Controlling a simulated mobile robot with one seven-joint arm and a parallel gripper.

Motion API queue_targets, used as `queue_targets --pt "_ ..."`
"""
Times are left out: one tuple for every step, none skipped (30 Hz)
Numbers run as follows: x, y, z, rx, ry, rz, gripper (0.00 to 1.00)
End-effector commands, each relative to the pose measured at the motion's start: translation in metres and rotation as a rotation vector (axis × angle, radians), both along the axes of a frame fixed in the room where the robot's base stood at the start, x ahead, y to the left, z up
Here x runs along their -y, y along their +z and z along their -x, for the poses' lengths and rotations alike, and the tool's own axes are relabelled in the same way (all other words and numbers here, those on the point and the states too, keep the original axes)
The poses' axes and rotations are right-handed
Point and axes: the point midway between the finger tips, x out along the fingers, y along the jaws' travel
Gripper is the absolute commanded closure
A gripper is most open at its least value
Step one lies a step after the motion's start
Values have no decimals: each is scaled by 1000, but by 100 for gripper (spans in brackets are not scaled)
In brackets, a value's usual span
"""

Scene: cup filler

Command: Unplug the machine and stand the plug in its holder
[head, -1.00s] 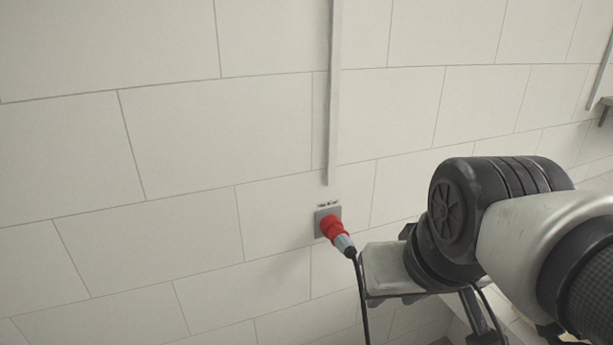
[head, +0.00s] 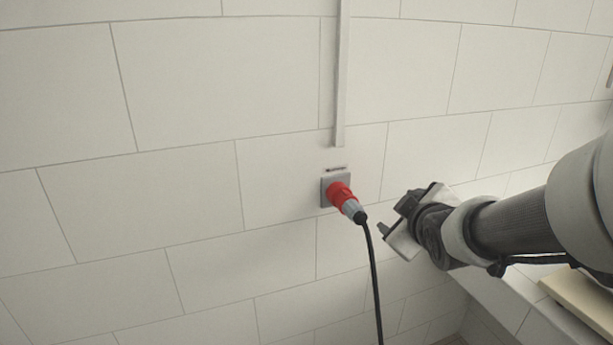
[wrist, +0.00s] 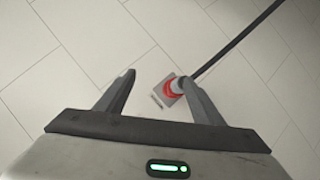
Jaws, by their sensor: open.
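The red and grey plug (head: 342,198) sits in the grey wall socket (head: 327,190), with a black cable (head: 373,270) hanging down from its end. My gripper (head: 389,236) is to the right of the plug and a little lower, apart from it in the head view. The plug's holder cannot be made out.
A vertical grey conduit (head: 341,80) runs down the tiled wall (head: 190,80) above the socket. A pale ledge (head: 515,295) lies at the lower right, below my arm. The wall left of the socket is clear.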

Motion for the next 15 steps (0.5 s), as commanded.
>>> queue_targets --pt "0 -49 -18 53 75 100 38" --pt "-1 -58 -28 97 120 160 38" --pt "-3 -65 -37 152 178 235 38" --pt "-6 -66 -43 191 218 287 38" --pt "-10 -67 -47 228 255 334 38" --pt "-14 -68 -51 272 299 390 38" --pt "-17 -68 -53 305 331 430 38" --pt "-21 -68 -54 336 361 465 38" --pt "-26 -69 -55 374 397 508 38" --pt "-30 -70 -55 402 422 538 38" --pt "-33 -70 -55 427 445 564 38" --pt "-37 -71 -54 458 468 594 38" --pt "-40 -71 -53 479 485 612 38" --pt "-42 -72 -52 495 498 628 38" --pt "-44 -72 -51 515 512 645 38"
